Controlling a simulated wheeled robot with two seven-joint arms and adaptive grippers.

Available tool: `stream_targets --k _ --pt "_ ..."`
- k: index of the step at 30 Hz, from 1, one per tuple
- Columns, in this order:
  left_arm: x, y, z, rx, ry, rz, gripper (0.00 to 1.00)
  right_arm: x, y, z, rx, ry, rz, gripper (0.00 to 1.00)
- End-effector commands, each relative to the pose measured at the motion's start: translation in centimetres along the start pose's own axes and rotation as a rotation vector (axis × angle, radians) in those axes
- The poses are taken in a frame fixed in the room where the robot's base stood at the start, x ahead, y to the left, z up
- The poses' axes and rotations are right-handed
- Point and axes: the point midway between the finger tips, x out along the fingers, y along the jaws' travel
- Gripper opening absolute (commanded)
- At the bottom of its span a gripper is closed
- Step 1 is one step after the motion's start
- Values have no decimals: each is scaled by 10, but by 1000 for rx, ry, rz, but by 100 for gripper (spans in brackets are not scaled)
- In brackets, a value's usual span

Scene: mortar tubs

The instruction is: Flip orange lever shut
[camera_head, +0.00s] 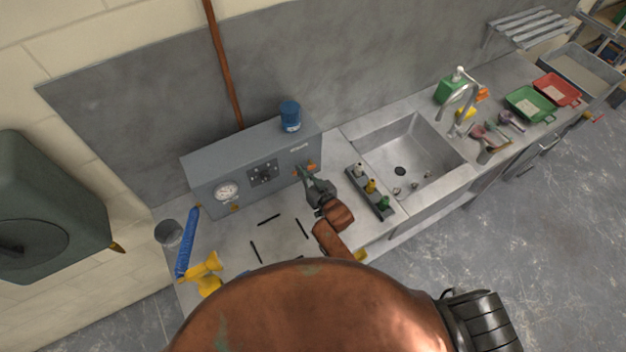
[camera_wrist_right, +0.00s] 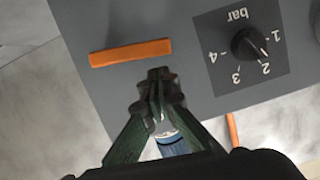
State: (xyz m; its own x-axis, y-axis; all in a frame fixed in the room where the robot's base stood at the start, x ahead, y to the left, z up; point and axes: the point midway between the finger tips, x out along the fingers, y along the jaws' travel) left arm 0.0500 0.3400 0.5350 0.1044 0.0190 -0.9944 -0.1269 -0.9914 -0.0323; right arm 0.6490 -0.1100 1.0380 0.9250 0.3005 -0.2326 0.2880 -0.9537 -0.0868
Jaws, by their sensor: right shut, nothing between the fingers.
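The orange lever (camera_head: 311,166) is on the right end of the front of the grey box (camera_head: 205,183). In the right wrist view the orange lever (camera_wrist_right: 130,53) is a flat bar lying nearly level across the grey panel. My right gripper (camera_head: 299,172) is shut and empty in front of the box, close to the lever. In the wrist view its fingertips (camera_wrist_right: 159,74) are together just beside the lever's lower edge, near its right end. I cannot tell whether they touch it. My left gripper is not in view.
The box carries a dial marked bar (camera_wrist_right: 250,45), a gauge (camera_head: 227,191) and a blue can (camera_head: 290,116). A rack of small bottles (camera_head: 369,191) stands right of my gripper, before the sink (camera_head: 412,160). Several dark sticks (camera_head: 268,219) lie on the counter.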

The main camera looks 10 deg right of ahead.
Motion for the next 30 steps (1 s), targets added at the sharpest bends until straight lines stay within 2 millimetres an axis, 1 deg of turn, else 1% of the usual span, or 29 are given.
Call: stream_targets --k 1,4,6,12,15,18,23,30 --pt "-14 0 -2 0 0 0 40 -4 -1 -14 0 1 -1 0" --pt "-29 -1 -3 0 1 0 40 -8 -1 -27 0 -1 1 0" --pt "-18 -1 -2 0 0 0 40 -26 1 -16 0 -2 3 0" --pt "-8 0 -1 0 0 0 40 -69 1 -14 -1 -5 3 0" --pt "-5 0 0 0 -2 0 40 -86 0 -14 0 -6 3 0" --pt "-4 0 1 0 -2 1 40 -97 0 -14 -1 -6 2 0" --pt "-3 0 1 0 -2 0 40 -106 -1 -16 -1 -7 2 0" --pt "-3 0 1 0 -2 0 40 -107 -1 -16 -1 -7 2 0"
